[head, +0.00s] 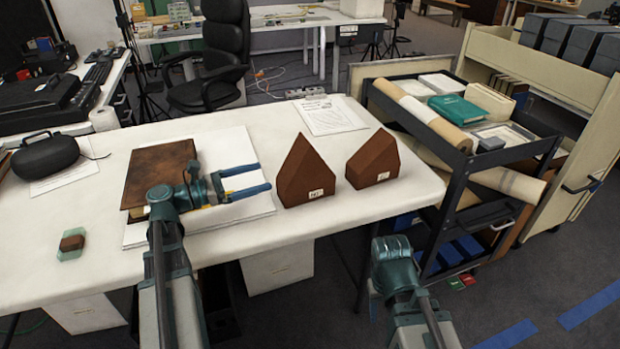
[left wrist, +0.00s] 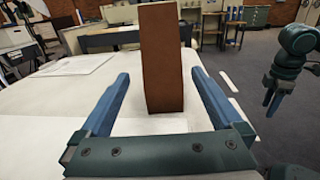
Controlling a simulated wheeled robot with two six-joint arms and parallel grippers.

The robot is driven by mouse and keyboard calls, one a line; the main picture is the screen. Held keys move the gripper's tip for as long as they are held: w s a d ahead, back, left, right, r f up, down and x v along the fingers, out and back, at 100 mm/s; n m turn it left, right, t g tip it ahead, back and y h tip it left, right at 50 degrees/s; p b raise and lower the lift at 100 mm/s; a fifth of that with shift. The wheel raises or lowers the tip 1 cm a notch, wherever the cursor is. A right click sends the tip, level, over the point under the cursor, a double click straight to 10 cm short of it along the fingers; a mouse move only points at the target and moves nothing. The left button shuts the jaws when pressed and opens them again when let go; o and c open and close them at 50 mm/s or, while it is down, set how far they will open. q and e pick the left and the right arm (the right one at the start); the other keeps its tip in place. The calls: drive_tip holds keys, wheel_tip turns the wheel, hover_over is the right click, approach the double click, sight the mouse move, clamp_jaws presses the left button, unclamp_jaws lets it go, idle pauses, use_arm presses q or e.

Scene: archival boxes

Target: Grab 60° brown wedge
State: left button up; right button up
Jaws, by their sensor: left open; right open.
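Two brown wedges with small white labels stand on the white table. The left wedge (head: 306,174) is taller and more pointed; the right wedge (head: 374,158) is lower. I cannot read the labels clearly enough to tell which is 60°. My left gripper (head: 268,180) is open and empty, its blue fingers pointing right at the left wedge. In the left wrist view, a tall brown wedge face (left wrist: 163,62) shows ahead, framed between the open fingers (left wrist: 158,85). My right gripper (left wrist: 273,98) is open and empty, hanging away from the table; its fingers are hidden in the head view.
A brown book (head: 160,170) lies on white boards (head: 230,150) under my left arm. A paper sheet (head: 330,116) lies behind the wedges. A black cart (head: 470,170) with rolls and books stands to the right. Table space right of the wedges is clear.

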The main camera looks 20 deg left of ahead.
sight(288, 169)
use_arm(q)
drive_tip(key=x, duration=0.8)
drive_tip(key=shift+w+d, duration=0.1)
drive_tip(key=shift+d, duration=0.2)
drive_tip(key=shift+f+b+x, duration=0.2)
drive_tip(key=shift+x, duration=1.1)
drive_tip(key=shift+f+b+x, duration=0.2)
drive_tip(key=shift+x, duration=1.15)
drive_tip(key=c, duration=1.1)
